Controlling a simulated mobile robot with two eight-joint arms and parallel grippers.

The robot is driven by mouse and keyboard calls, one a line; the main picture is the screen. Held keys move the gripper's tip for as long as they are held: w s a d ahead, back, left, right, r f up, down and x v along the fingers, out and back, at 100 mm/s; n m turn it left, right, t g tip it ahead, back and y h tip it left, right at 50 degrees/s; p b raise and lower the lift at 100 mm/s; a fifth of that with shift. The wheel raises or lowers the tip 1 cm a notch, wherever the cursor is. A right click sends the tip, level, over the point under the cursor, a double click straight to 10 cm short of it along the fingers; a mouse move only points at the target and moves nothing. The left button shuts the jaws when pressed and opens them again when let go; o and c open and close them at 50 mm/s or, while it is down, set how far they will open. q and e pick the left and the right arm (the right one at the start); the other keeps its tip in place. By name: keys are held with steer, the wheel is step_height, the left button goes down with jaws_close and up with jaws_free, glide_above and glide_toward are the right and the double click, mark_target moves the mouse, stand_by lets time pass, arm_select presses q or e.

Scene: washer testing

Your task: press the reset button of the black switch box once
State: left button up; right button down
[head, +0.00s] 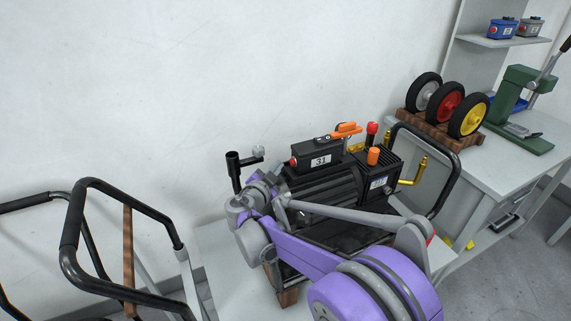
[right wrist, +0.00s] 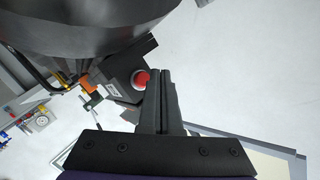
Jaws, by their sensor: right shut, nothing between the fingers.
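The black switch box (head: 318,155), labelled 31, sits on top of the dark finned motor of a machine. A round red button (head: 293,162) is on its left end, and an orange lever (head: 348,129) stands behind the box. In the right wrist view the red button (right wrist: 141,79) on the box (right wrist: 117,88) shows just left of my right fingertips (right wrist: 160,72). My right gripper (head: 270,180) is shut and empty, close to that end of the box. Contact with the button cannot be seen. My left gripper is not in view.
Black handle frames (head: 135,215) are at the left. The right table holds wheels (head: 450,107) and a green press (head: 515,110); a shelf holds blue and grey boxes (head: 503,29).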

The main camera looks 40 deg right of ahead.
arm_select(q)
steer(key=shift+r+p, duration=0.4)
arm_select(e)
steer(key=a, duration=0.2)
steer(key=w+a, duration=0.1)
steer(key=a, duration=0.2)
steer(key=shift+w+a, duration=0.35)
steer(key=shift+w, duration=0.05)
arm_select(q)
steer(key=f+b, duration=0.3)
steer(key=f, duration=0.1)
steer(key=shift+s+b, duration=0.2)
steer(key=shift+b, duration=0.15)
arm_select(e)
steer(key=s+a+n, duration=0.2)
steer(key=s+n, duration=0.1)
steer(key=n, duration=0.9)
steer(key=s+a+n+h, duration=0.1)
steer(key=s+a+n, duration=0.2)
steer(key=n, duration=1)
steer(key=shift+s+f+t+h, duration=0.25)
steer(key=shift+s+t+h, duration=0.05)
